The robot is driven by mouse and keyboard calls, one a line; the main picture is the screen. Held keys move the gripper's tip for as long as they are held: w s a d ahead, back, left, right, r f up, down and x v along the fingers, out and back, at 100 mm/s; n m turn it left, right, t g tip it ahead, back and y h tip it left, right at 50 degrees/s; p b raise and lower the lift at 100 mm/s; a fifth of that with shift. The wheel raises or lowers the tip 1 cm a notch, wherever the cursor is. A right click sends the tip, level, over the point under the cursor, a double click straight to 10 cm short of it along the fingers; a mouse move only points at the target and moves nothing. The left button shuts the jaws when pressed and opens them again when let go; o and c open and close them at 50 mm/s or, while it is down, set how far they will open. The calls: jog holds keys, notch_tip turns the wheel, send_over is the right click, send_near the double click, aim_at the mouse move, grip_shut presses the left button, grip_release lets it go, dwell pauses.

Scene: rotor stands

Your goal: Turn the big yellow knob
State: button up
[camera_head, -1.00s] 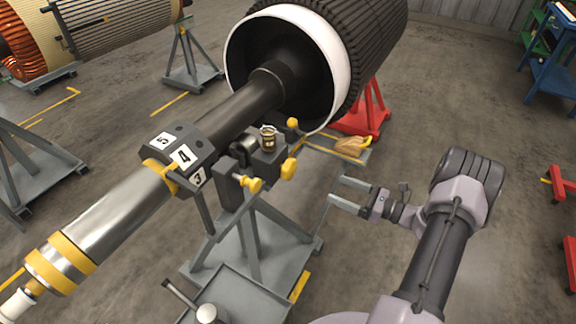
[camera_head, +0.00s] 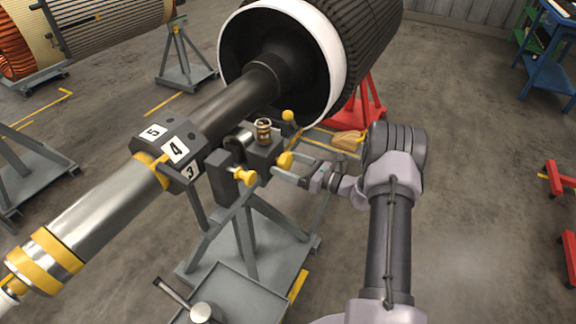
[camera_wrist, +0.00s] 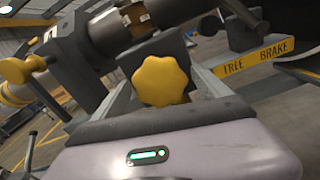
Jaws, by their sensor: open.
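The big yellow knob (camera_wrist: 162,80) is star-shaped and faces the camera in the middle of the wrist view. In the head view the knob (camera_head: 285,160) sits on the right side of the dark clamp block. My gripper (camera_head: 287,166) is open at the knob. In the wrist view its grey fingers show left and right of the knob, with the knob in line between them. I cannot tell whether either finger touches it. The knob's far side and shaft are hidden.
A smaller yellow handle (camera_head: 245,177) and a yellow ball knob (camera_head: 288,116) are close by. A brass-coloured jar-like part (camera_head: 263,131) stands on the block. A grey stand (camera_head: 245,245) is below.

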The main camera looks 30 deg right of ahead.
jog(key=c, duration=1.4)
